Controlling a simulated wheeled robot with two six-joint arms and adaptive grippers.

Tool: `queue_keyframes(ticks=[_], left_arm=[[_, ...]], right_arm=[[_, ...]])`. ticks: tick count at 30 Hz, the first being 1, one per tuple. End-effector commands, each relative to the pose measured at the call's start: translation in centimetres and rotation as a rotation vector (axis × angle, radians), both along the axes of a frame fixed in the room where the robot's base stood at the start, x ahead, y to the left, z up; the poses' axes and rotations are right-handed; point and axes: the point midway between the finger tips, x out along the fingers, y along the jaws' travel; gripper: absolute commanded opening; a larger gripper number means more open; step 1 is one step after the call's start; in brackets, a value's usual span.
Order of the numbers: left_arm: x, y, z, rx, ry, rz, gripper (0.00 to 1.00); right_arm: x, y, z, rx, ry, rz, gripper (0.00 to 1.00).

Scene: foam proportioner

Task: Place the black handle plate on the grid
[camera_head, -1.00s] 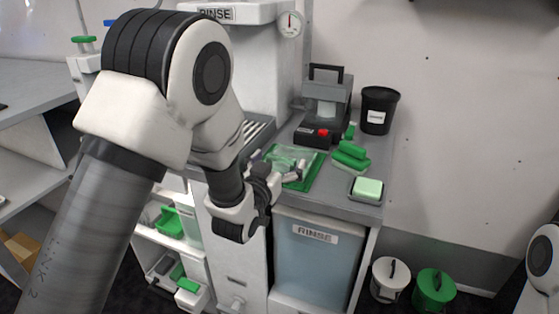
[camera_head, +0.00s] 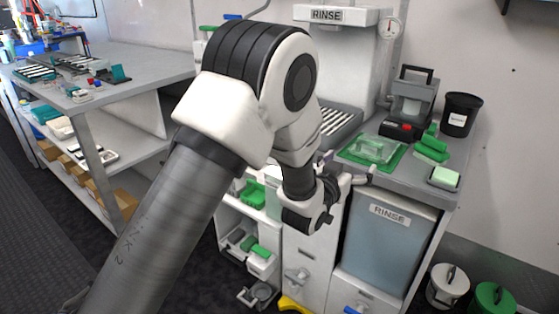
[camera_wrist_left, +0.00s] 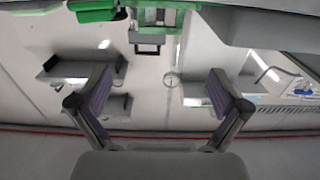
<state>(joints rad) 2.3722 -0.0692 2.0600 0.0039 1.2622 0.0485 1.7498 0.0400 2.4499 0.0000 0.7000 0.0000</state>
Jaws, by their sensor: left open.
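I cannot pick out the black handle plate with certainty. A dark grey press with a black handle (camera_head: 417,73) stands at the back of the counter, and its handle also shows in the left wrist view (camera_wrist_left: 147,48). The slatted grid (camera_head: 338,121) lies in the rinse station, partly hidden by my left arm. My left gripper (camera_head: 349,173) is open and empty at the counter's front edge, just in front of the green tray (camera_head: 397,158). Its spread fingers show in the left wrist view (camera_wrist_left: 160,92) with nothing between them. My right gripper is out of view.
A clear item (camera_head: 373,150) lies on the green tray. Green blocks (camera_head: 432,147), a pale green sponge (camera_head: 444,177) and a black cup (camera_head: 460,114) stand to the right. A dark item (camera_head: 258,295) lies on the floor. Another workbench (camera_head: 150,72) is at left.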

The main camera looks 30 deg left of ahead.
Motion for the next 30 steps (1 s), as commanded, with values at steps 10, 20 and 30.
queue_keyframes(ticks=[10,20,30], left_arm=[[-9.1,1.8,-20.3,0.003,0.55,0.035,0.99],[-37.6,3.2,-38.4,0.0,1.46,0.061,0.99],[-41.8,3.2,-39.0,0.003,1.578,0.056,1.0]], right_arm=[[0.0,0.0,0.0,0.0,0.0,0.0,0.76],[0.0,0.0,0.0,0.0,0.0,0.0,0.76],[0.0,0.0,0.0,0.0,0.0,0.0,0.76]])
